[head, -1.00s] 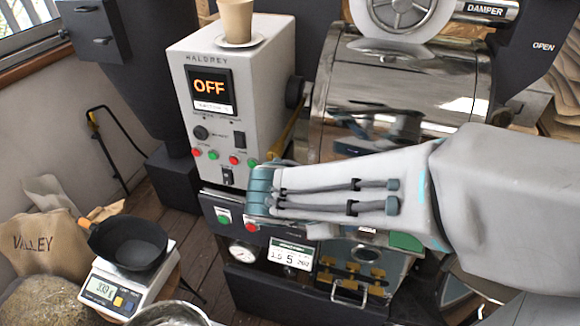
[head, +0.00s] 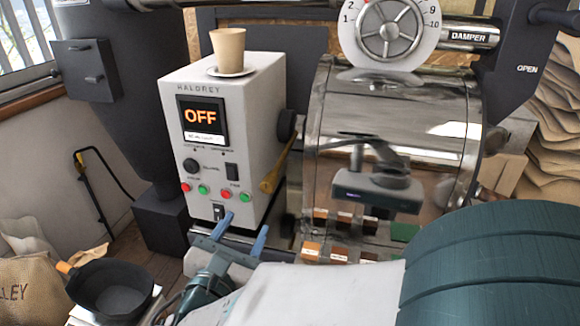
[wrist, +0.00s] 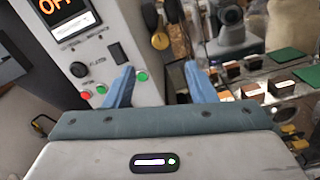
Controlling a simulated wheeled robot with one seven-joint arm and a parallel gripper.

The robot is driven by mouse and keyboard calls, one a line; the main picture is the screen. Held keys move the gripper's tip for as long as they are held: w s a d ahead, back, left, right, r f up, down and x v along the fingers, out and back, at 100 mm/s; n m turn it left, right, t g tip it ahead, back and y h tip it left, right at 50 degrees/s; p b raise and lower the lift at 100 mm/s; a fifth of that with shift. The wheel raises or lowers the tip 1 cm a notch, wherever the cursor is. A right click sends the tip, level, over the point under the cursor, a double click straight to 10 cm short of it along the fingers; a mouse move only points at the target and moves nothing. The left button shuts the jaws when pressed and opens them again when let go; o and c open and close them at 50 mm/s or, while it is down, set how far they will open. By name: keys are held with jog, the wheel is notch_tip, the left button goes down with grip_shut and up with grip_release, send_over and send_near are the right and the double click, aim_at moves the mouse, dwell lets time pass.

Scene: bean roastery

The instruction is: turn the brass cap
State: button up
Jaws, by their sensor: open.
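No part is clearly recognisable as the brass cap. A brass-coloured tapered piece (head: 272,178) angles down between the control box and the drum in the head view. A round brass-coloured end (wrist: 160,41) shows ahead of my fingers in the wrist view; I cannot tell whether it is the cap. My gripper (head: 241,233) is open and empty, its two blue fingers apart in front of the lower control box. In the wrist view my gripper (wrist: 160,85) has the left finger in front of the box's lower right edge.
A black pan (head: 110,288) is at lower left.

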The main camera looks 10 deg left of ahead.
aim_at(266, 188)
jog(key=w, duration=0.8)
jog(key=w+d, duration=0.1)
jog(key=w, duration=0.3)
jog(key=shift+w, duration=0.2)
jog(key=c, duration=1)
